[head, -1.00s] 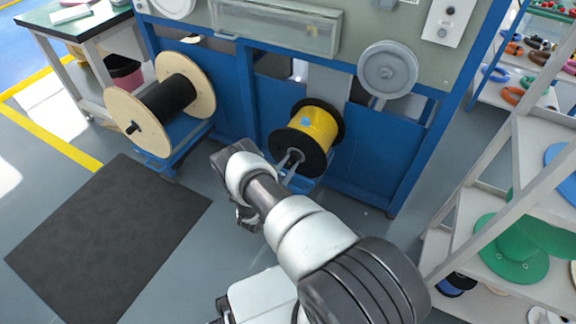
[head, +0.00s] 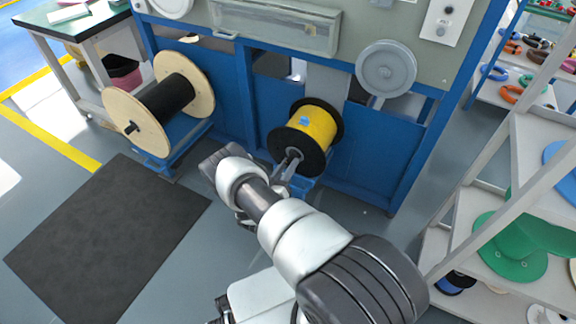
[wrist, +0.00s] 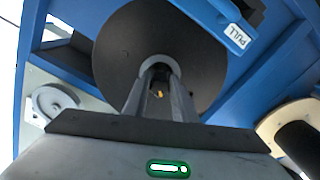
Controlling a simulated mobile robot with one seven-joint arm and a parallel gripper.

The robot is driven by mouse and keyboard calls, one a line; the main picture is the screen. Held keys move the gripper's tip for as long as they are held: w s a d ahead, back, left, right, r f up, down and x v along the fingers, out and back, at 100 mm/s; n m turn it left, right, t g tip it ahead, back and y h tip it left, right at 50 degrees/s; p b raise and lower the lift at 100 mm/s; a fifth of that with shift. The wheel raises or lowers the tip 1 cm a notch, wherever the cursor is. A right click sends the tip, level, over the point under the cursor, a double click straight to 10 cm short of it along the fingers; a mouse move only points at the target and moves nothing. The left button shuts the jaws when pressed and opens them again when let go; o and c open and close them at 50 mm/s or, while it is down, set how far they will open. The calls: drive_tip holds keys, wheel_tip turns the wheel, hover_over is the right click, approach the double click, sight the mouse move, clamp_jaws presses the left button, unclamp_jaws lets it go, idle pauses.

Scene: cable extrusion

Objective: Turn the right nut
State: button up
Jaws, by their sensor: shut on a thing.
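The yellow cable spool (head: 317,124) with black flanges sits low in the blue machine frame in the head view. Its near flange (wrist: 118,50) fills the upper middle of the wrist view. At its hub is the round grey nut (wrist: 160,62), partly hidden by my fingers. My gripper (wrist: 160,85) is shut on the nut, its two grey fingers reaching straight to the hub. In the head view my gripper (head: 290,160) meets the hub, and the nut is too small to make out there. A small orange spot shows between the fingers in the wrist view.
A wooden-flanged spool (head: 137,118) with black cable stands left of the yellow one. A dark mat (head: 105,235) lies on the floor at the left. A white shelf rack (head: 495,215) with green discs stands close on the right.

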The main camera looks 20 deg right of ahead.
drive_tip(key=n, duration=1.4)
drive_tip(key=shift+s+r+n, duration=0.15)
drive_tip(key=shift+r+n, duration=0.1)
drive_tip(key=shift+n, duration=0.05)
drive_tip(key=n, duration=0.4)
drive_tip(key=shift+r+n, duration=0.1)
drive_tip(key=shift+n, duration=0.6)
drive_tip(key=o, duration=1)
drive_tip(key=shift+o, duration=0.2)
